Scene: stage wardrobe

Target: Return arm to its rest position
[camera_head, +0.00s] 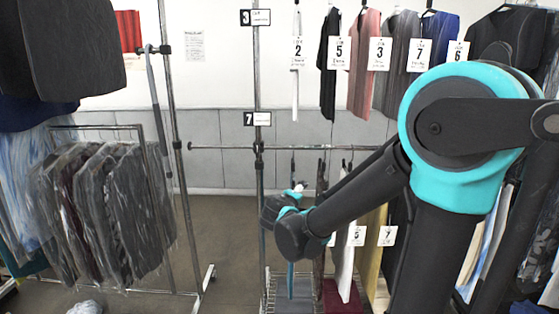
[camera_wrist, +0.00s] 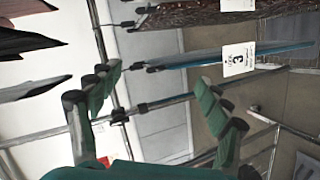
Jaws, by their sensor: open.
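My arm reaches from the right side of the head view toward the lower rail of the clothes rack. My gripper (camera_head: 296,192) is at its far end, close to the rail and partly hidden by my own arm links. In the wrist view my gripper (camera_wrist: 157,86) shows two teal and black fingers spread apart with nothing between them. A thin blue garment (camera_wrist: 190,59) with a white tag 3 (camera_wrist: 238,59) hangs beyond the fingertips; I cannot tell its exact distance.
The upper rail holds garments with numbered tags, among them a pink one (camera_head: 364,60) and a black one (camera_head: 328,70). Bagged garments (camera_head: 100,210) hang on a rack at left. A wire shelf (camera_head: 290,290) stands low under the lower rail. Floor (camera_head: 225,240) shows between the racks.

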